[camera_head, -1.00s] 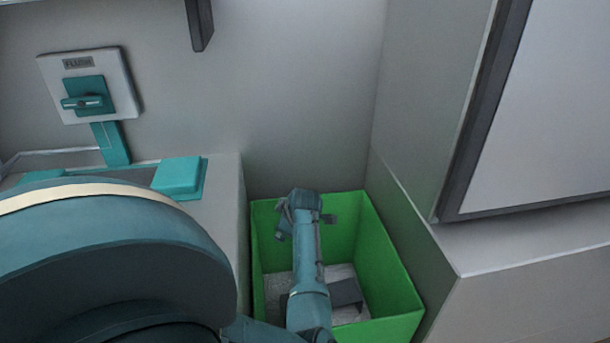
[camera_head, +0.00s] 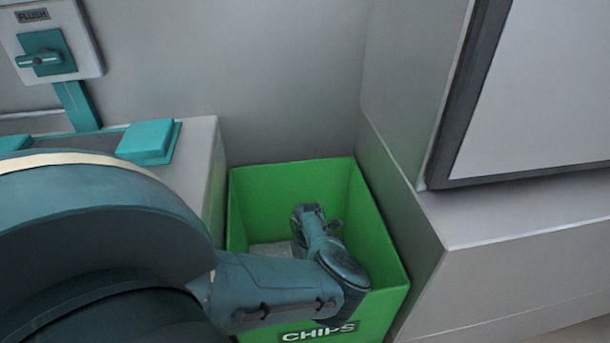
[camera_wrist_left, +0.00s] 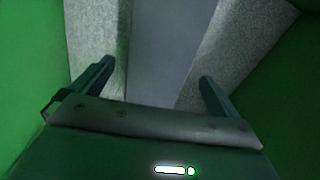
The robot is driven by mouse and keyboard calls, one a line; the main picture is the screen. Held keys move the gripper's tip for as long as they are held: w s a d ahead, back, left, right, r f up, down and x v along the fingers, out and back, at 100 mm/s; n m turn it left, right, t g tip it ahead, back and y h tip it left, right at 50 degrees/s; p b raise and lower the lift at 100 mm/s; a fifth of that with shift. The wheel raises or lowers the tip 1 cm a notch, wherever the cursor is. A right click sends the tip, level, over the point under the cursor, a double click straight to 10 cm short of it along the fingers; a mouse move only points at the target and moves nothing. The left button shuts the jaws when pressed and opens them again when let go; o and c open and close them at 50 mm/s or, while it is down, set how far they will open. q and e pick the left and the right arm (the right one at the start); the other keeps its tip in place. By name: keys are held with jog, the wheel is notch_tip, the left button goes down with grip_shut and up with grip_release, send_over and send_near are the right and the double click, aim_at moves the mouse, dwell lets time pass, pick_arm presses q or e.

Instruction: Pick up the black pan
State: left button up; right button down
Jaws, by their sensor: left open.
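My left gripper (camera_head: 318,218) reaches down inside the green bin (camera_head: 392,235) marked CHIPS; the arm hides much of it in the head view. In the left wrist view the gripper (camera_wrist_left: 156,73) is open, its two dark fingers apart. A smooth flat grey-blue piece (camera_wrist_left: 170,45) lies ahead between the fingers, with speckled grey surface (camera_wrist_left: 95,35) on both sides. I cannot tell whether this piece is the black pan. No clear contact shows. No pan can be made out in the head view. My right gripper is not in view.
The bin's green walls rise close on both sides of the left gripper. A grey counter (camera_head: 195,165) with a teal block (camera_head: 148,140) stands left of the bin. A grey ledge (camera_head: 500,215) is on the right. A FLUSH lever panel (camera_head: 50,45) is on the wall.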

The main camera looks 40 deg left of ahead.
pick_arm(q)
jog(key=f+b, duration=0.1)
jog(key=f, duration=0.1)
jog(key=f+b, duration=0.1)
jog(key=f, duration=0.2)
jog(key=shift+s+a, duration=0.2)
jog(key=shift+f, duration=0.45)
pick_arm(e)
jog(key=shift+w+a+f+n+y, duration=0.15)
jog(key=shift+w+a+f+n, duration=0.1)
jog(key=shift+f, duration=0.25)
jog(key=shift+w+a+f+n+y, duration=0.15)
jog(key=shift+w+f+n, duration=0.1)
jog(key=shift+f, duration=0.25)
pick_arm(q)
jog(key=shift+c, duration=0.4)
jog(key=c, duration=1.5)
